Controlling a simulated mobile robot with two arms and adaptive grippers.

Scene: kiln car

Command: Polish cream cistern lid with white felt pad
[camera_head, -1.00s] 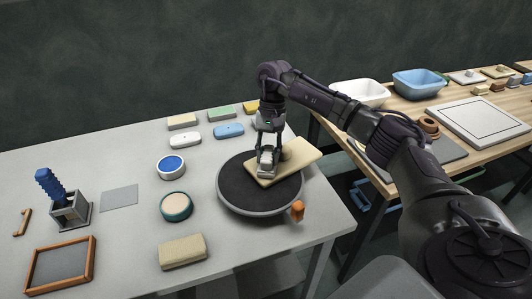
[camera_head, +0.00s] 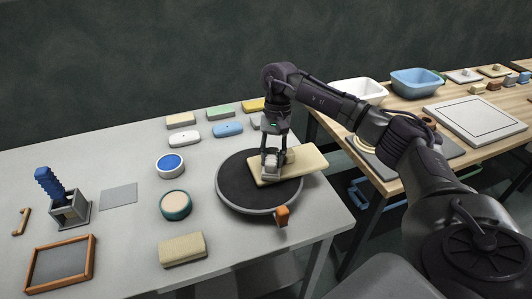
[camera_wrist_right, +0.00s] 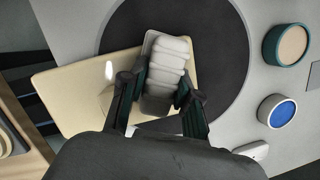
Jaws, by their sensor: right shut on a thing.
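The cream cistern lid (camera_head: 312,166) lies flat on a round dark turntable (camera_head: 236,186), and its right end sticks out past the turntable's rim. My right gripper (camera_head: 271,162) points down over the lid's left part and is shut on the white felt pad (camera_wrist_right: 166,66). The pad shows pale and ribbed between the fingers in the right wrist view, over the lid (camera_wrist_right: 62,92). The pad appears to be at the lid's surface, but contact cannot be told for sure. A small cream raised part (camera_head: 291,157) shows on the lid beside the pad. My left gripper is out of view.
An orange handle (camera_head: 282,214) sticks out at the turntable's front rim. A cream block (camera_head: 182,249), a green-rimmed round pot (camera_head: 175,204) and a blue-topped round pot (camera_head: 170,165) stand left of it. Several small blocks lie behind. A wooden table (camera_head: 400,104) stands at the right.

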